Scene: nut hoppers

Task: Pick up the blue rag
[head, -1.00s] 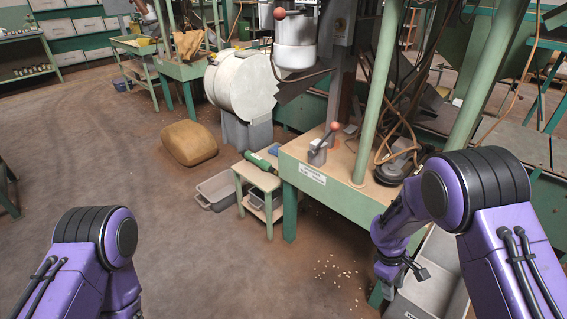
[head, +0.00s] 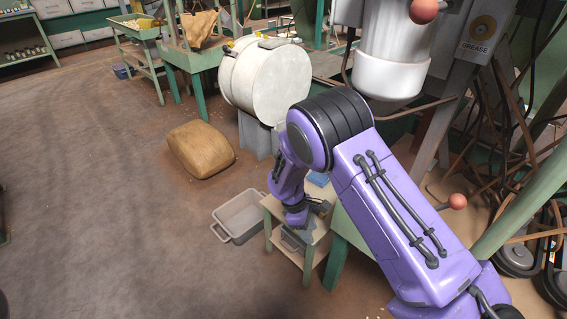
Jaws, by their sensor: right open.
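A small patch of blue, which looks like the blue rag (head: 318,179), lies on the small wooden-topped stand (head: 277,208). My right arm hides part of it. My right gripper (head: 318,211) hangs over the front part of the stand, nearer to me than the blue patch, and points down. It is open, and I see nothing between its fingers. Whether it touches the stand top is unclear. My left gripper is out of the picture.
A grey bin (head: 238,216) stands on the floor left of the stand, with another grey container (head: 292,240) on the stand's lower level. A brown sack (head: 200,149) lies farther back. A white machine (head: 392,60) rises behind my right arm. The floor at left is clear.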

